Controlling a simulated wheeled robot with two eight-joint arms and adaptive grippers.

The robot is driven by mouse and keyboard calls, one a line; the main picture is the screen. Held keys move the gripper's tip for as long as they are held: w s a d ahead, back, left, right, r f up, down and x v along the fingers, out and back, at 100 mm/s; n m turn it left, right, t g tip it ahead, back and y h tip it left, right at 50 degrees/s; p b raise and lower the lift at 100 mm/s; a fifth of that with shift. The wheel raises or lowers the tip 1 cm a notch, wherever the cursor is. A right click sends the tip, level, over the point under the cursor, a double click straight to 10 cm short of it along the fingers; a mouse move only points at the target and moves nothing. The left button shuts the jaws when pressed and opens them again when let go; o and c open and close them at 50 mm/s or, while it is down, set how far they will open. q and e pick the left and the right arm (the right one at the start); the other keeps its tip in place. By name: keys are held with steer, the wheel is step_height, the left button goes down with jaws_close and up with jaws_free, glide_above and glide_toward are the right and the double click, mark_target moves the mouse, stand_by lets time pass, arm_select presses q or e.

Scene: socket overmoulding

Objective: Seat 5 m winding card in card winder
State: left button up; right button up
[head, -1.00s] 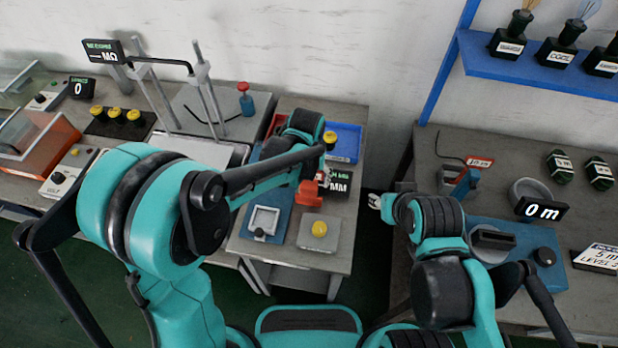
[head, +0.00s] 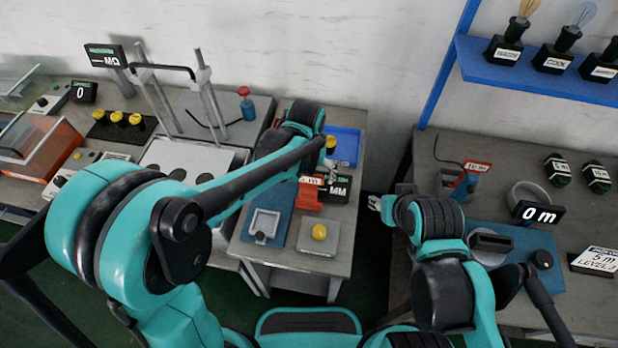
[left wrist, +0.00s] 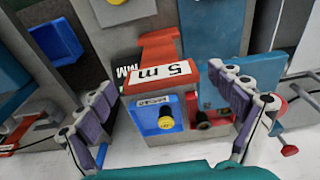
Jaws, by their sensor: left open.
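A red piece with a white "5 m" label (left wrist: 162,75), which looks like the winding card, lies in the left wrist view between my spread fingers. The matching red piece with a white label (head: 308,197) is on the middle bench in the head view. My left gripper (left wrist: 165,88) is open and empty, its purple-grey fingers on either side of the label; I cannot tell the height gap. The apparent card winder is a blue base (head: 520,236) with a dark knob, on the right bench. My right gripper (head: 375,203) is beside that bench.
A "0 m" display (head: 537,213) and a "5 m" sign (head: 597,260) stand on the right bench. An "MM" display (head: 336,189) stands beside the red piece. A floor gap separates the benches.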

arm_select(q)
step_height(320, 180, up, 8)
steer(key=s+p, duration=0.1)
steer(key=p, duration=0.1)
arm_select(e)
step_height(320, 180, up, 2)
steer(key=shift+r, duration=0.1)
arm_select(q)
steer(key=s+a+r+n+t, duration=0.1)
steer(key=s+a+t, duration=0.2)
steer(key=s+a, duration=0.3)
steer(key=s+a+r+n+t, duration=0.1)
steer(key=s+a, duration=0.5)
steer(key=a, duration=0.6)
steer(key=shift+s+r+t, duration=0.2)
steer(key=shift+r+t, duration=0.3)
steer(key=shift+t, duration=0.4)
arm_select(e)
steer(key=shift+c, duration=0.8)
